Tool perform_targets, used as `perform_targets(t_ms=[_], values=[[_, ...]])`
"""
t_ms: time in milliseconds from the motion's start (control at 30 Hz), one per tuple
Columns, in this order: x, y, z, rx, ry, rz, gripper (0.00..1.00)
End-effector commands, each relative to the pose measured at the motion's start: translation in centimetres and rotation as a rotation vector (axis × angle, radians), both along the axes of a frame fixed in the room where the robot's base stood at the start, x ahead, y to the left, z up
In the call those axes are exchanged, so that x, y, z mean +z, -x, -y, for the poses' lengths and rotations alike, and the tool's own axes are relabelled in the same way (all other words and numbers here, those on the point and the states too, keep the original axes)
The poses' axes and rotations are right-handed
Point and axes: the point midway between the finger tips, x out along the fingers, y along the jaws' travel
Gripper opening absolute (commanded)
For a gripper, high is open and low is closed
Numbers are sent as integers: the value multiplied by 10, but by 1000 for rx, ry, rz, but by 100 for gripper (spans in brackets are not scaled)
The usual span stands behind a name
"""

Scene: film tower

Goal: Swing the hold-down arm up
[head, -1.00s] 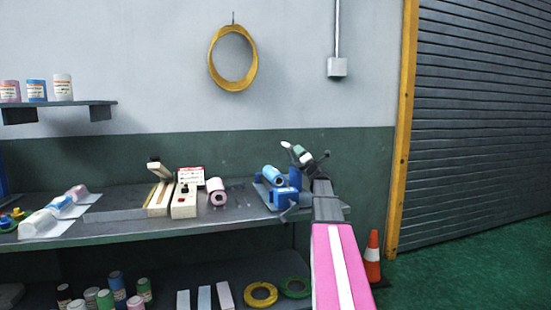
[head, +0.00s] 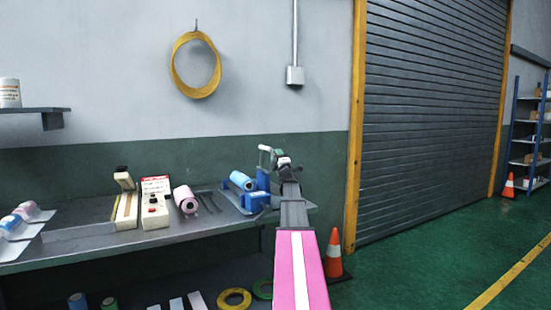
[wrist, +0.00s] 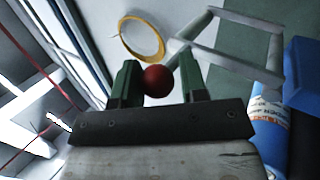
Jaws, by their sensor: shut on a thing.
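The hold-down arm is a pale grey bar frame (wrist: 232,62) with a red ball knob (wrist: 157,80) at its end, in the wrist view. My gripper (wrist: 155,84) has its green fingers shut on the knob, one on each side. In the head view my gripper (head: 267,156) is above the right end of the bench, by the blue stand (head: 257,201) with its blue film roll (head: 242,180). The roll also shows at the right of the wrist view (wrist: 268,135). My own arm hides part of the stand, and the frame's raised angle is hard to tell.
The grey bench (head: 90,240) holds a cream sealer (head: 125,205), a control box (head: 154,208) and a pink roll (head: 186,199). A yellow ring (head: 195,65) hangs on the wall. An orange cone (head: 333,255) stands right of my arm.

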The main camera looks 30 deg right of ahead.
Motion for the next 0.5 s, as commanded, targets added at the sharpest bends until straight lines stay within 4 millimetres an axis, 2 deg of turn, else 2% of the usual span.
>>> perform_targets(t_ms=[33,367,400,433,500], values=[[6,0,3,2,-3,14,0],[7,-1,4,1,-4,15,0],[7,-1,4,1,-4,15,46],[7,-1,4,2,-4,14,56],[6,-1,3,1,-4,13,58]])
